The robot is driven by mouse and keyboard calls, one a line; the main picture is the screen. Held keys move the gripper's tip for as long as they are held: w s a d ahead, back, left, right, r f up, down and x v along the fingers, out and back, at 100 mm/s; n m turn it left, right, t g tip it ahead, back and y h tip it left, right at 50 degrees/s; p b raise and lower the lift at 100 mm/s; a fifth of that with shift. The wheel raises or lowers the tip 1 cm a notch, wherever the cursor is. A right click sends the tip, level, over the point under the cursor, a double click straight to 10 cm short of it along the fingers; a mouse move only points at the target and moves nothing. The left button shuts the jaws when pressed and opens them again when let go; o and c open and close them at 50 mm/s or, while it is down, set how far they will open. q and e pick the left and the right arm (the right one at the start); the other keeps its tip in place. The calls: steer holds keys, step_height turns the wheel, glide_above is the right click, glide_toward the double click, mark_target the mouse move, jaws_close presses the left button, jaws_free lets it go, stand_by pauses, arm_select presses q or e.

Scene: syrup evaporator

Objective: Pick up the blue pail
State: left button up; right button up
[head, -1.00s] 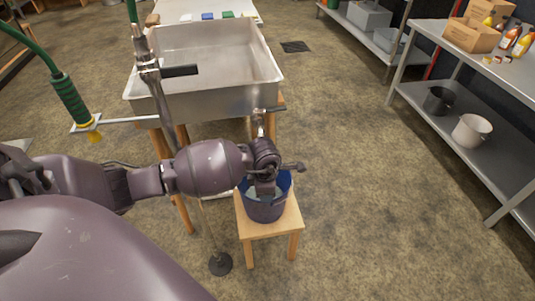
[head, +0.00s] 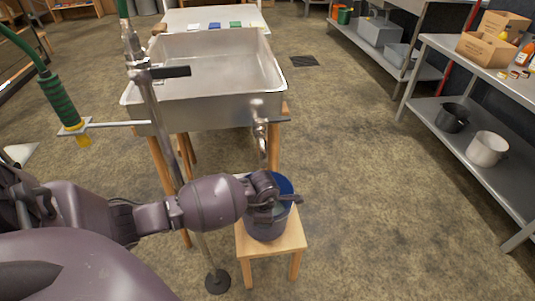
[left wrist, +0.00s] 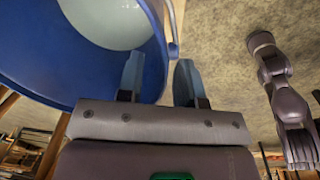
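The blue pail (head: 268,228) stands upright on a small wooden stool under the metal pan's spout. In the left wrist view, the pail (left wrist: 60,75) fills the upper left, with pale contents inside and a handle joint at its right rim. My left gripper (head: 263,207) is over the pail's near left part in the head view and hides some of its rim. In the left wrist view, my left gripper (left wrist: 160,85) is open. One finger overlaps the pail's inside and the other shows outside the rim. I cannot tell whether they touch it. My right gripper is not in view.
The wooden stool (head: 290,240) bears the pail. The large metal pan (head: 200,113) and its spout (head: 262,140) stand just behind. A thin metal pole (head: 170,140) rises to the left. A shelf (head: 470,150) with pots is at right. The floor between is clear.

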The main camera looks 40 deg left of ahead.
arm_select(q)
steer(key=shift+f, duration=0.7)
steer(key=shift+r, duration=0.15)
jaws_close()
stand_by(0.7)
steer(key=shift+w+r, duration=0.1)
